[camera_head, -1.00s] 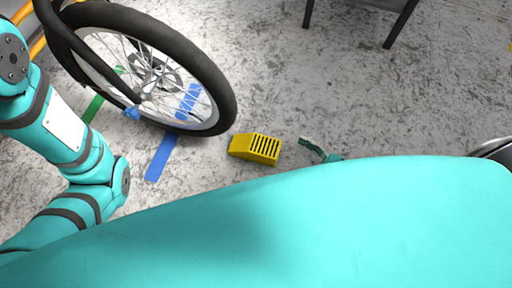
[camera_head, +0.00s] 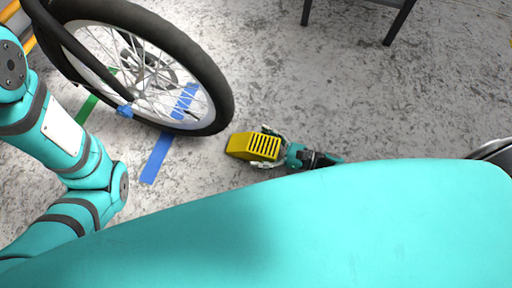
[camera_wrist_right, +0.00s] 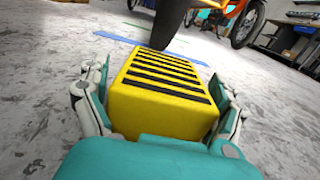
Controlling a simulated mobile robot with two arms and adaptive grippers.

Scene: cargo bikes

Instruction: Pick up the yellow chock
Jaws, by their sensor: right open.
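The yellow chock (camera_head: 252,146) lies on the grey floor just right of the bike's front wheel. It has dark slots on its top. My right gripper (camera_head: 268,145) has its fingers on either side of the chock's right end. In the right wrist view the chock (camera_wrist_right: 165,92) fills the space between the open fingers of the right gripper (camera_wrist_right: 160,108), one finger along each side. I cannot tell whether the fingers touch it. My left arm comes in at the left, but its gripper is out of view.
The bike wheel (camera_head: 222,100) stands close to the chock's left end. Blue tape (camera_head: 157,158) and green tape (camera_head: 87,108) mark the floor. A dark-legged table (camera_head: 398,22) stands at the back. The floor right of the chock is mostly clear.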

